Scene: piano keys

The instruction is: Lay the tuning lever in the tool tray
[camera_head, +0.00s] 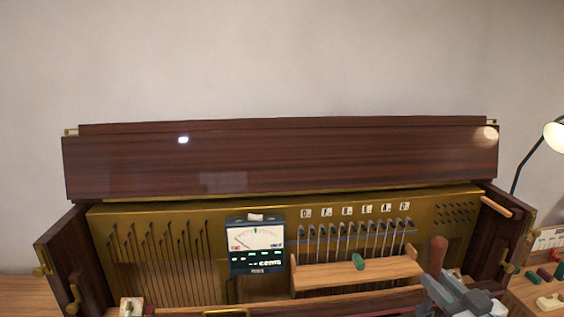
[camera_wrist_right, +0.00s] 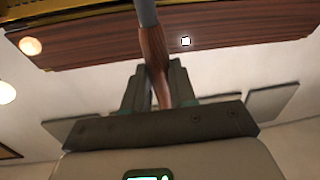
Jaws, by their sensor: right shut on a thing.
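My right gripper (camera_head: 458,296) is at the lower right of the head view, in front of the piano's right end. It is shut on the tuning lever, whose reddish-brown wooden handle (camera_head: 437,255) sticks up above the jaws. In the right wrist view the wooden handle (camera_wrist_right: 154,50) sits between the two fingers (camera_wrist_right: 157,85), with a grey shaft (camera_wrist_right: 147,12) at its far end. The lever's head is hidden or out of frame. My left gripper is not in view.
The open piano has a brass-coloured plate (camera_head: 150,215), several tuning pins (camera_head: 362,228) and a tuner meter (camera_head: 256,245). Small coloured pieces (camera_head: 545,274) lie on the wooden surface at right, below a lamp (camera_head: 555,136).

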